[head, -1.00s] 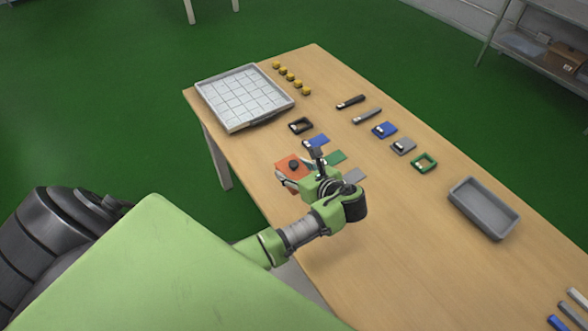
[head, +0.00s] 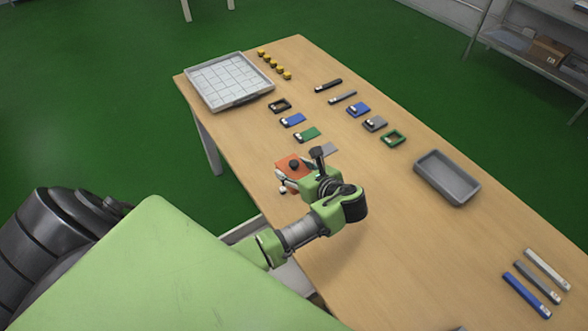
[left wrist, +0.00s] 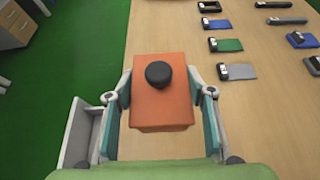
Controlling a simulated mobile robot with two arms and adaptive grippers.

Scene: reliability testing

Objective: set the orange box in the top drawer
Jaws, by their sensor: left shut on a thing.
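The orange box (head: 288,163) has a round black knob on top. My left gripper (head: 294,174) is shut on it and holds it over the near long edge of the table; I cannot tell how high. In the left wrist view the orange box (left wrist: 163,104) sits between the two fingers of the left gripper (left wrist: 162,100), knob up. A pale open drawer (left wrist: 76,133) sticks out from the table's edge, left of the box; it also shows in the head view (head: 243,230), partly hidden by my arm. My right gripper is not in view.
On the wooden table (head: 400,230) lie a white gridded tray (head: 230,80), a grey bin (head: 446,177), several small blue, green and grey parts, yellow pieces and bars. A grey drawer unit (left wrist: 14,27) stands at the wrist view's upper left.

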